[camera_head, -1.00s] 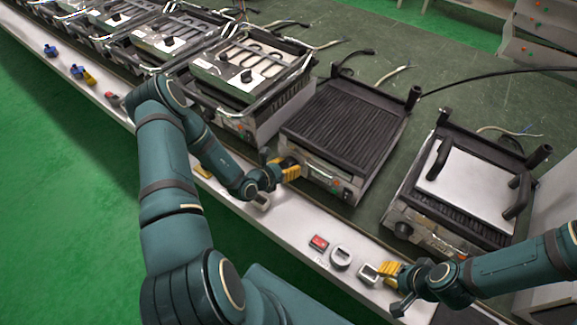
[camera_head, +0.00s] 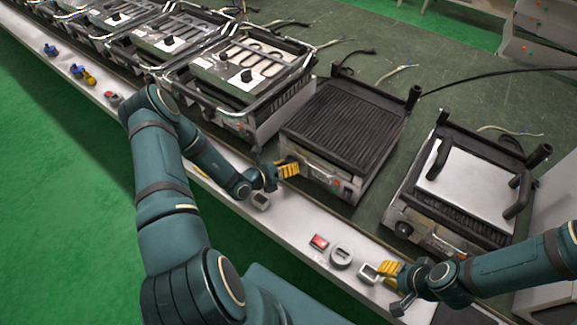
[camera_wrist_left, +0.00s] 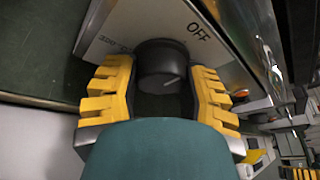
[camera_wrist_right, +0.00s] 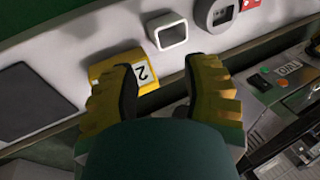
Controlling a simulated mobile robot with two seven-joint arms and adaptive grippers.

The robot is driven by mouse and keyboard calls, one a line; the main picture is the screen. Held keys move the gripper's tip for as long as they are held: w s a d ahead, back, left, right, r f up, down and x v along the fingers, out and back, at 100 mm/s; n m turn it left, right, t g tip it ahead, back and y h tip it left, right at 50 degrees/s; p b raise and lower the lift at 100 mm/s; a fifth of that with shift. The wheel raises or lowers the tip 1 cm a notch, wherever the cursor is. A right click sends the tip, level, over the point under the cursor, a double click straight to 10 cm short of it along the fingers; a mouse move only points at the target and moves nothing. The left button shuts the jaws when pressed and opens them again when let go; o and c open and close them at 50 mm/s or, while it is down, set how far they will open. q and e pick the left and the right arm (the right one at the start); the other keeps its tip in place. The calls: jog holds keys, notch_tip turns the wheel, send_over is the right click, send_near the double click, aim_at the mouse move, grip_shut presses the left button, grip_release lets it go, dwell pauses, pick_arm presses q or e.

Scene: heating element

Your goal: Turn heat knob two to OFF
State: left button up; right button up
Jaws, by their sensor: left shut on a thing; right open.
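My left gripper (camera_head: 288,169) is at the left part of the front panel of the middle grill (camera_head: 345,125). In the left wrist view its yellow fingers (camera_wrist_left: 162,75) are shut on a round black knob (camera_wrist_left: 163,66), one finger on each side. The knob has a short pale mark on its face. The word OFF is printed on the panel above and right of the knob. The gripper hides the knob in the head view. My right gripper (camera_head: 384,271) is open over the front ledge, near a yellow block marked 2 (camera_wrist_right: 120,72).
On the ledge (camera_head: 300,225) are a red switch (camera_head: 319,242), a round grey fitting (camera_head: 341,256) and a square grey socket (camera_head: 368,272). Another grill (camera_head: 470,195) stands at right. Several more grills (camera_head: 245,75) line the bench to the left. Loose cables lie behind.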

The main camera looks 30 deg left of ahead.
pick_arm(q)
jog(key=o, duration=1.2)
jog(key=v, duration=1.2)
jog(key=shift+d, duration=0.1)
